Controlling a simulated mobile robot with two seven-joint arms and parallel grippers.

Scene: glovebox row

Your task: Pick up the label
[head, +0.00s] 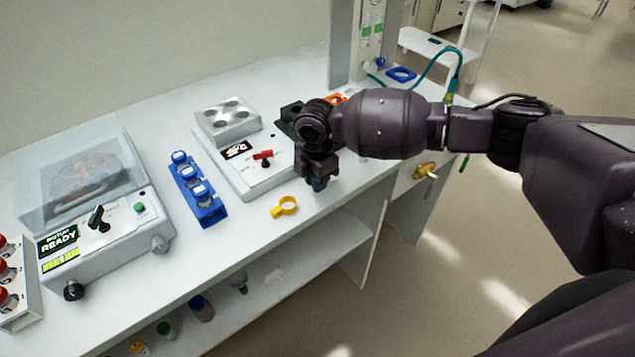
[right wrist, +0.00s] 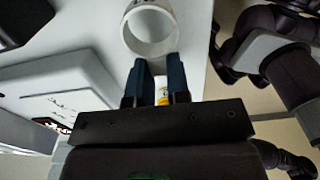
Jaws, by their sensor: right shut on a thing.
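My right gripper (head: 318,185) points down over the front part of the bench, right of a yellow ring with a tab (head: 284,207). In the right wrist view its two blue-black fingers (right wrist: 157,78) are shut on a small pale piece with a yellow patch (right wrist: 161,92), which I take to be the label. A white ring (right wrist: 150,30) shows just beyond the fingertips; I cannot tell whether it is joined to the held piece. In the head view the held piece is hidden by the gripper. My left gripper is not in view.
A blue rack (head: 205,207) with white-capped vials stands left of the yellow ring. A white device with a red lever (head: 264,155) is behind it. A clear-lidded machine (head: 105,235) stands farther left. The bench front around the yellow ring is clear. Bottles stand on the lower shelf (head: 300,270).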

